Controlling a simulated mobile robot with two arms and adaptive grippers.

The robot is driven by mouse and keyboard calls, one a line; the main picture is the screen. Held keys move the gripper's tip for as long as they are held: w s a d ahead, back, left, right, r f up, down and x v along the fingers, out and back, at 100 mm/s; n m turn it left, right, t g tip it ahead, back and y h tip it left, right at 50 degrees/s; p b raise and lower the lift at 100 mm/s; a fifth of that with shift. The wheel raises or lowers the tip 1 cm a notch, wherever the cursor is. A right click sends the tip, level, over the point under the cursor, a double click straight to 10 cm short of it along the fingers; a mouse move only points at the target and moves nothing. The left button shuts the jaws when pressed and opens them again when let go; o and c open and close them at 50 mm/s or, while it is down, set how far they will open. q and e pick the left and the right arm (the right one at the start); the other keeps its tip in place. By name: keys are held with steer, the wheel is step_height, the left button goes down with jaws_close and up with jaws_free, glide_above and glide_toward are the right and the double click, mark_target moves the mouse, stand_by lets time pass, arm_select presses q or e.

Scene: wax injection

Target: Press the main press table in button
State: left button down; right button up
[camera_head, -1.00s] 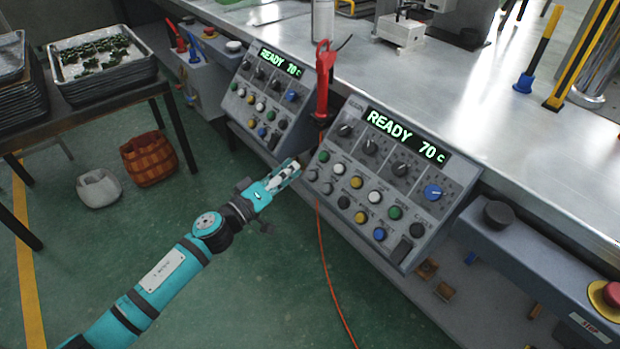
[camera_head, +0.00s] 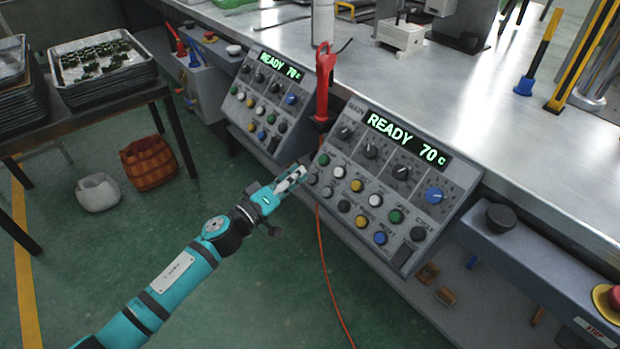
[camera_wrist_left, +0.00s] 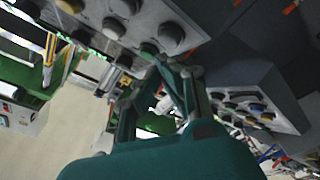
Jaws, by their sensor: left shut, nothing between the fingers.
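The main press panel (camera_head: 450,205) is the right-hand grey console, with a green "READY 70 c" display, knobs and two rows of round buttons. Most button labels are too small to read, so I cannot tell which is table in. My left gripper (camera_head: 300,172) is shut and empty, its tips just left of these buttons; contact is unclear. My right gripper is not in view.
A second similar panel (camera_head: 238,105) stands to the left. A red-handled tool (camera_head: 324,80) stands between the panels, and an orange cable (camera_head: 322,260) hangs below. A red stop button (camera_head: 609,298) is at the lower right.

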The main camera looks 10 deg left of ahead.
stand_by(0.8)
arm_select(q)
steer(key=shift+w+d+f, duration=0.2)
steer(key=shift+w+f, duration=0.05)
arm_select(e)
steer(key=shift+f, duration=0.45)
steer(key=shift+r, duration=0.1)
